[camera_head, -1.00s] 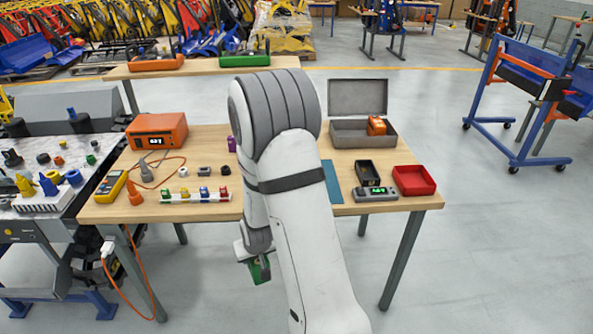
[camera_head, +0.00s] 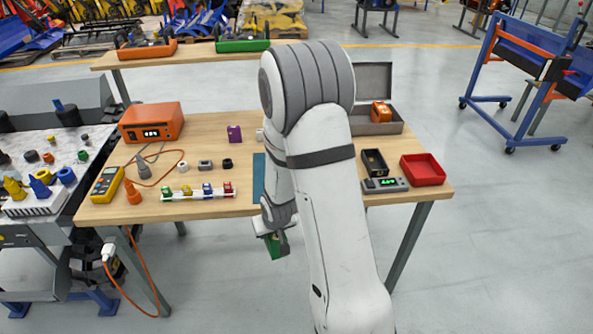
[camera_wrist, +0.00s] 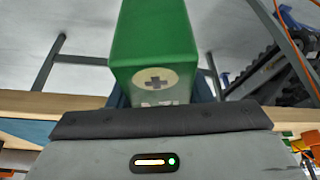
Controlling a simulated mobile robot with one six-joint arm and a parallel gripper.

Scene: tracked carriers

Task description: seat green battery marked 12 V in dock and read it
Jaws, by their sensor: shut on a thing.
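A green battery (camera_head: 279,250) hangs in front of the table's front edge, below tabletop level in the head view. My gripper (camera_head: 274,234) is shut on it. In the wrist view the battery (camera_wrist: 155,40) fills the upper middle and shows a plus sign on a pale disc; a marking below it is partly hidden and I cannot read 12 V. A grey unit with a lit green display (camera_head: 385,185), seemingly the dock's reader, sits at the table's front right. A black open-topped box (camera_head: 374,161) stands just behind it. The battery is apart from both.
A red tray (camera_head: 422,170) is right of the box, and an open grey case (camera_head: 362,128) with an orange item stands behind. A white strip with several coloured pieces (camera_head: 198,191), a yellow meter (camera_head: 107,184) and an orange instrument (camera_head: 151,122) are on the left. My arm hides the table's middle.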

